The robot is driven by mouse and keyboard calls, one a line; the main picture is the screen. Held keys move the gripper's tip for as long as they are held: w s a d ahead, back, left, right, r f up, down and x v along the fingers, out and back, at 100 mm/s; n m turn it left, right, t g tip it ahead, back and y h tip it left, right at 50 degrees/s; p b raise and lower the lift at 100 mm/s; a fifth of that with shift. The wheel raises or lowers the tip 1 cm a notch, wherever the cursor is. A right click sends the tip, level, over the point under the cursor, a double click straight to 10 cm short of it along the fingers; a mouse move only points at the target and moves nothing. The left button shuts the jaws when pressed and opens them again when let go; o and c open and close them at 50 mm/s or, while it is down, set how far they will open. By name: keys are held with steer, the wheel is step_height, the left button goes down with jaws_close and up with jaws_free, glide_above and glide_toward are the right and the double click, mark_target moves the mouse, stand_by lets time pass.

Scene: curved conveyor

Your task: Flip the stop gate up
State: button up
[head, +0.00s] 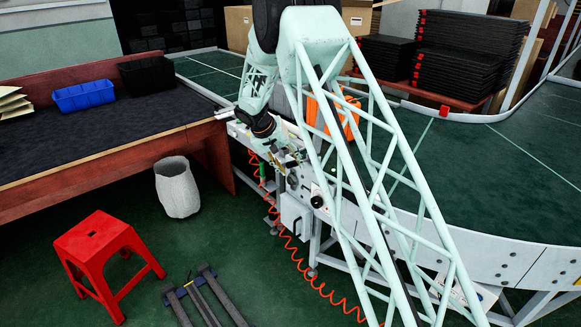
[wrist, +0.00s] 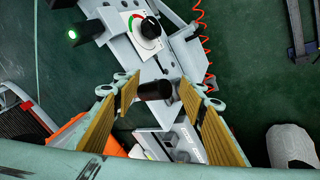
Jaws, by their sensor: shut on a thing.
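In the wrist view a short black cylindrical grip (wrist: 155,90) lies crosswise between the fingers of my gripper (wrist: 157,92). It sits on the grey metal conveyor side frame and looks like the gate's handle. The ribbed yellow-brown finger pads stand at its two ends, and my gripper is shut on it. In the head view my gripper (head: 287,156) is at the side frame of the curved conveyor (head: 480,250). The gate plate itself I cannot make out, and my own arm hides part of that area.
A dial panel (wrist: 143,23) and a lit green lamp (wrist: 72,35) are close by on the frame. An orange object (head: 335,112) stands behind my arm. A red coiled hose (head: 285,235) hangs below. A bin (head: 177,187), red stool (head: 105,250) and workbench (head: 110,140) are at left.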

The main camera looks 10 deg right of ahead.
steer(key=shift+w+a, duration=0.1)
steer(key=shift+a, duration=0.25)
steer(key=shift+v, duration=0.85)
steer(key=v, duration=1)
steer(key=shift+d, duration=0.25)
steer(key=shift+s+r, duration=0.2)
steer(key=shift+s, duration=0.05)
